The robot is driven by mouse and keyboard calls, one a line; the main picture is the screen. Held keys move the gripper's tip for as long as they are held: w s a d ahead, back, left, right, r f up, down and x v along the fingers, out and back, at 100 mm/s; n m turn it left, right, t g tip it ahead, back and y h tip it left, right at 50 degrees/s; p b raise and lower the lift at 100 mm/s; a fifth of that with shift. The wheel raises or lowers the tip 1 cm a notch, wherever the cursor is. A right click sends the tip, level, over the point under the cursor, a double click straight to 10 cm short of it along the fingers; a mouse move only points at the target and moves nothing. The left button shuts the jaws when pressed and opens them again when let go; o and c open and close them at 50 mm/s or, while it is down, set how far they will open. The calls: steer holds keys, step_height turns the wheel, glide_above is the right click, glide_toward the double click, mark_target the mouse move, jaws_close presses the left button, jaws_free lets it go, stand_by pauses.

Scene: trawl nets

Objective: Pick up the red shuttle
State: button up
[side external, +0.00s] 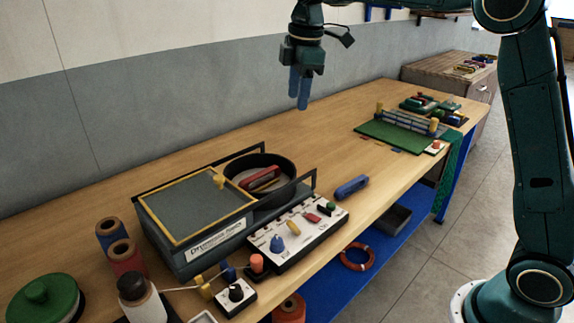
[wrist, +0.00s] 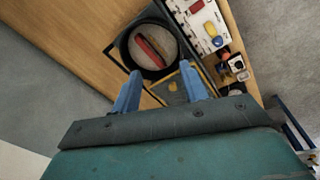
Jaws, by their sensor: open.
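The red shuttle (side external: 259,175) lies in a dark round pan (side external: 292,172) set in the machine on the bench. A tan strip-like piece (side external: 266,184) lies beside it. In the wrist view the red shuttle (wrist: 147,46) shows inside the pan (wrist: 122,50), ahead of my fingers. My gripper (side external: 299,102) hangs high above the bench, beyond the machine, with its blue fingers pointing down. In the wrist view my gripper (wrist: 159,75) is open, with nothing between the fingers and well clear of the shuttle.
The machine's grey box (side external: 195,205) has a yellow-edged lid and raised side rails. A white control panel (side external: 300,230) stands in front. A blue shuttle (side external: 351,187) lies on the bench. Spools (side external: 125,258) stand at left.

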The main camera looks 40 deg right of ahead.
steer(key=w+f+n+g, duration=0.1)
steer(key=w+f+n, duration=0.4)
steer(key=w+f, duration=0.4)
steer(key=shift+w+f+g, duration=0.25)
steer(key=shift+w+g, duration=0.05)
steer(key=shift+w, duration=0.25)
glide_above(270, 169)
steer(key=shift+f, duration=4.3)
steer(key=shift+w+f, duration=0.1)
steer(key=shift+f, duration=2.5)
